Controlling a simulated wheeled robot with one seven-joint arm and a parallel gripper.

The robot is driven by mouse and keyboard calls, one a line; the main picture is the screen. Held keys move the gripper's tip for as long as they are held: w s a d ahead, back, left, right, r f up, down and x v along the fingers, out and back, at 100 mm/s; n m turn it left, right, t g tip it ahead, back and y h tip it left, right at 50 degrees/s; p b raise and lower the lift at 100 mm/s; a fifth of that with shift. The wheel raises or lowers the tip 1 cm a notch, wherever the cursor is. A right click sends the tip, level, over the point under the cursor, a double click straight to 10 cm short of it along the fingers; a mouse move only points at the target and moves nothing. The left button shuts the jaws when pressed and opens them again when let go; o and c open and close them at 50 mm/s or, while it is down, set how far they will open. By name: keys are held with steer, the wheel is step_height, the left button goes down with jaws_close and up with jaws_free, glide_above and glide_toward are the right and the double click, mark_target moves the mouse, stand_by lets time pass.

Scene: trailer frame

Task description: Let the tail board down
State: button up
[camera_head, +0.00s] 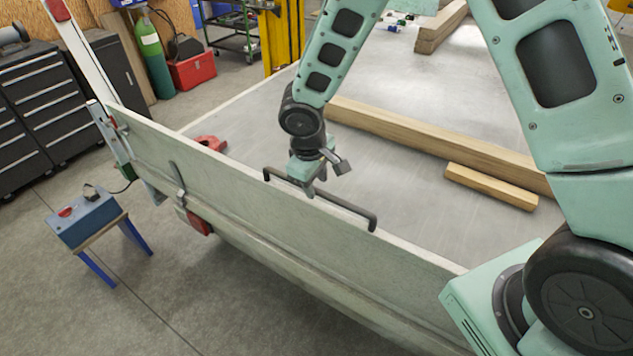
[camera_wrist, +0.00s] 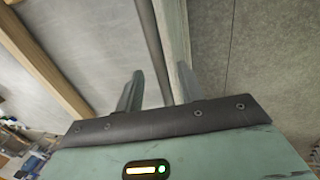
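The tail board (camera_head: 225,190) stands upright along the near edge of the trailer bed. A dark bar handle (camera_head: 345,207) runs along its top edge; the same handle (camera_wrist: 150,45) crosses the wrist view. My gripper (camera_head: 310,190) is at the handle's middle, pointing down. In the wrist view its two fingers (camera_wrist: 158,88) are apart, with the bar running between them; I see no grip on it. A grey lever (camera_head: 178,184) is on the outer face near the left end. A fitting (camera_head: 118,124) with red shows at the left corner; the right end is hidden by my arm.
Wooden beams (camera_head: 430,140) and a red object (camera_head: 211,143) lie on the bed. A blue box on a small stool (camera_head: 88,216) stands at the left outside the trailer. Drawer cabinets (camera_head: 45,105) stand behind it.

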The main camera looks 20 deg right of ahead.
steer(key=shift+w+d+f, duration=0.1)
steer(key=shift+f, duration=0.75)
steer(key=shift+c, duration=0.4)
jaws_close()
